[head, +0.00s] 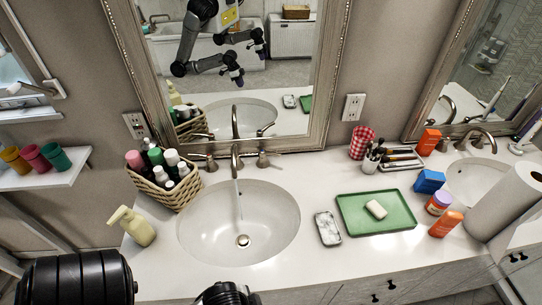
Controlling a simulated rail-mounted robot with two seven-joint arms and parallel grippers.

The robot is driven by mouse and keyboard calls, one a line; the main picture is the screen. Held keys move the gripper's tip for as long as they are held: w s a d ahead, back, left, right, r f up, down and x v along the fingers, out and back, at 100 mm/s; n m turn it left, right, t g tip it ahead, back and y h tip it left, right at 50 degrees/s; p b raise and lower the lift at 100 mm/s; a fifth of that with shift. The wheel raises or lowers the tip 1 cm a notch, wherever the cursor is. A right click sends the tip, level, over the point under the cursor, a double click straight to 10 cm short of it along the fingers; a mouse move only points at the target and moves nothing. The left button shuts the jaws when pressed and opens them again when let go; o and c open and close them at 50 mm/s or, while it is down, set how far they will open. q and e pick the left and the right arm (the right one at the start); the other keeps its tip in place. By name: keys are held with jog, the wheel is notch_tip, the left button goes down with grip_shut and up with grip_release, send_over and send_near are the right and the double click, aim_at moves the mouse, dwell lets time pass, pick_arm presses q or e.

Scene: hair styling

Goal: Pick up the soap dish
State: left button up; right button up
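A small grey-white marbled rectangular dish (328,229), which looks like the soap dish, lies flat on the counter right of the sink. No soap shows on it. Just right of it lies a green tray (350,222) with a pale bar of soap (376,209) on it. Black parts of my arms show at the bottom left and bottom centre, apart from the dish. No gripper fingers show directly. My arms are reflected in the mirror, too small to read the fingers.
A sink (215,245) with a faucet (235,165) is left of the dish. A soap pump (137,228) and a basket of bottles (180,199) stand further left. A blue box (430,181), orange bottle (445,224) and paper roll (503,203) are at right. The counter before the dish is clear.

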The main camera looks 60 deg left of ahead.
pick_arm(q)
jog(key=o, duration=1.5)
jog(key=shift+o, duration=0.7)
jog(key=shift+d, duration=0.1)
